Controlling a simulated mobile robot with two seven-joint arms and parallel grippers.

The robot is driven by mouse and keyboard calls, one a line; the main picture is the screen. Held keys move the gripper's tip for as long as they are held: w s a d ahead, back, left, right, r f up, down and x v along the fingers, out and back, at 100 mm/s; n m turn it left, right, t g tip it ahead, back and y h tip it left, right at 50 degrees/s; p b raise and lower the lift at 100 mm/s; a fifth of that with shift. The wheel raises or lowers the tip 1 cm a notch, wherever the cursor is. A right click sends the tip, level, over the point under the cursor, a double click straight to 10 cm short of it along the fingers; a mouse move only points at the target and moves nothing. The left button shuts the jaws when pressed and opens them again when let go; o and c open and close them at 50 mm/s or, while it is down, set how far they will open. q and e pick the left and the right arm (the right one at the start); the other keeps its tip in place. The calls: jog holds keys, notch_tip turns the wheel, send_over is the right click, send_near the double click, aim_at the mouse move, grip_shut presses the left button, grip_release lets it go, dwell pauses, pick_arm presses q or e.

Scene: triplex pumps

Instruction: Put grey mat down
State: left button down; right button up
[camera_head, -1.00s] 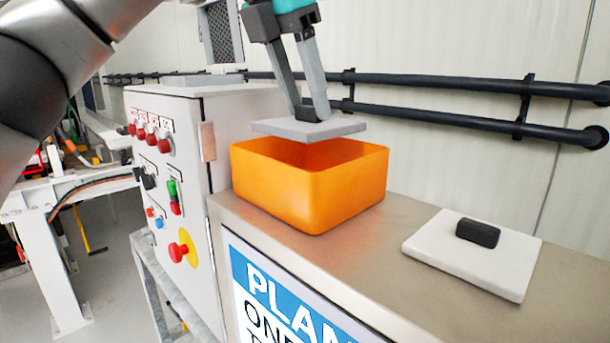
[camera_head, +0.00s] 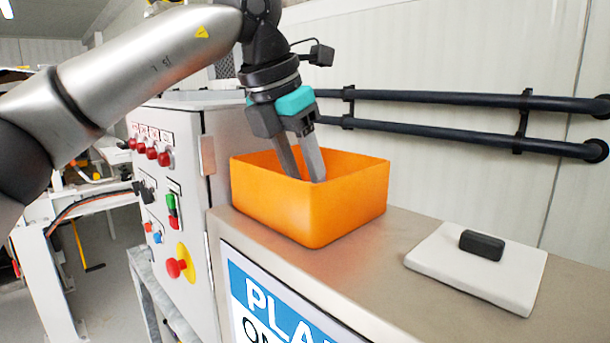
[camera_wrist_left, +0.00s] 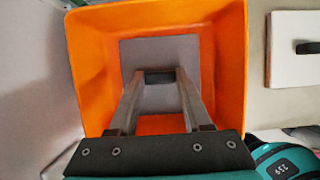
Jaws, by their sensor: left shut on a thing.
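The grey mat (camera_wrist_left: 160,52) shows in the left wrist view as a flat square inside the orange box (camera_wrist_left: 84,65). In the head view the box (camera_head: 315,212) stands on the metal counter and its front walls hide the mat. My left gripper (camera_head: 306,180) reaches down into the box from above, its fingertips below the rim. In the left wrist view the gripper (camera_wrist_left: 160,78) is shut on the dark handle (camera_wrist_left: 159,77) in the middle of the mat. I cannot tell whether the mat touches the box floor. My right gripper is not in view.
A white plate (camera_head: 440,262) with a black handle (camera_head: 481,245) lies on the counter (camera_head: 375,280) to the right of the box. A control cabinet (camera_head: 188,240) with buttons stands at the left. Black pipes (camera_head: 430,115) run along the wall behind.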

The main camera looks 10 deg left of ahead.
pick_arm(q)
jog(key=shift+f, duration=0.2)
jog(key=shift+c, duration=1.7)
grip_release()
jog(key=shift+r, duration=0.15)
jog(key=shift+r, duration=0.4)
jog(key=v, duration=1.1)
jog(key=shift+s+p, duration=0.15)
jog(key=shift+p, duration=0.25)
jog(key=shift+r, duration=0.15)
